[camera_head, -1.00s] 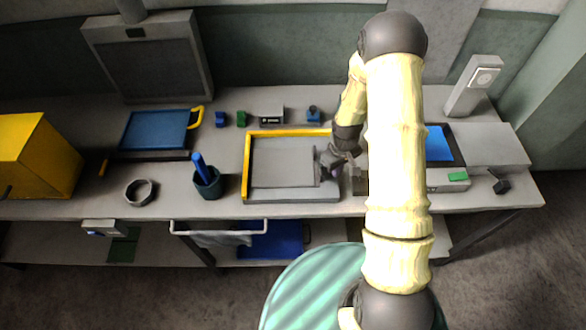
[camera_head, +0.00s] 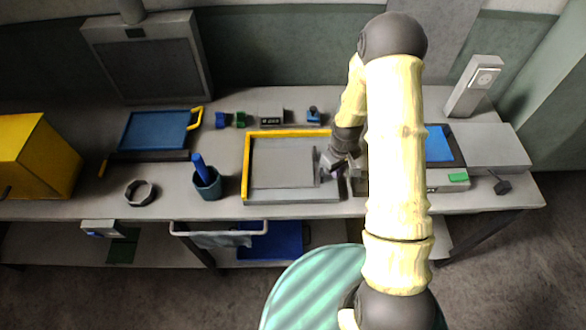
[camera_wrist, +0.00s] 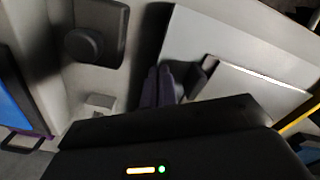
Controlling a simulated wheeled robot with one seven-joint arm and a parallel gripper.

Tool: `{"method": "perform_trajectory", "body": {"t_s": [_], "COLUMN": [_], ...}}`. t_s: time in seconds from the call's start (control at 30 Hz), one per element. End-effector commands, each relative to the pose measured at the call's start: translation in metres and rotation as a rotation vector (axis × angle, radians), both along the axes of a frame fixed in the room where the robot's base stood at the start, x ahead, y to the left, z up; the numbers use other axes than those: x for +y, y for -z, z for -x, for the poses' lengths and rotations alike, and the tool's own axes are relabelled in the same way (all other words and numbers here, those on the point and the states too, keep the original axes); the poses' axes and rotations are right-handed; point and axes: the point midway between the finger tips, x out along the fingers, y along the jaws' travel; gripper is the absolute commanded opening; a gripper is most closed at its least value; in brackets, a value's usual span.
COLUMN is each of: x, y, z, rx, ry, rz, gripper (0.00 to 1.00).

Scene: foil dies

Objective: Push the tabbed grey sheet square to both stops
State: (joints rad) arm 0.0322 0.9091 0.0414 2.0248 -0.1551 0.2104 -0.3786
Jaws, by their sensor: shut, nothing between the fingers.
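The grey sheet (camera_head: 283,165) lies flat in a shallow grey tray (camera_head: 290,197). Yellow stop bars run along the tray's left side (camera_head: 247,168) and back side (camera_head: 290,133). The sheet is close to both bars; I cannot tell whether it touches either. The sheet also shows in the wrist view (camera_wrist: 255,95), with a dark upright tab (camera_wrist: 203,75) at its near edge. My gripper (camera_head: 329,170) is at the sheet's right edge, over the tray's right part. In the wrist view its fingers (camera_wrist: 158,88) are together and empty, beside the tab with a small gap.
A blue cup (camera_head: 208,183) and a dark ring (camera_head: 140,193) stand left of the tray. Small blocks and a little display box (camera_head: 271,116) sit behind it. A device with a green button (camera_head: 458,178) is at the right. The tray's front side is clear.

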Motion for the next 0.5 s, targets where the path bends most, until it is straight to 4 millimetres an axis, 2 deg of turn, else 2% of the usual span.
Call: {"method": "perform_trajectory", "body": {"t_s": [0.5], "x": [0.0057], "y": [0.0001], "z": [-0.0002], "rx": [0.000], "ry": [-0.001], "rz": [0.000], "gripper": [0.00]}}
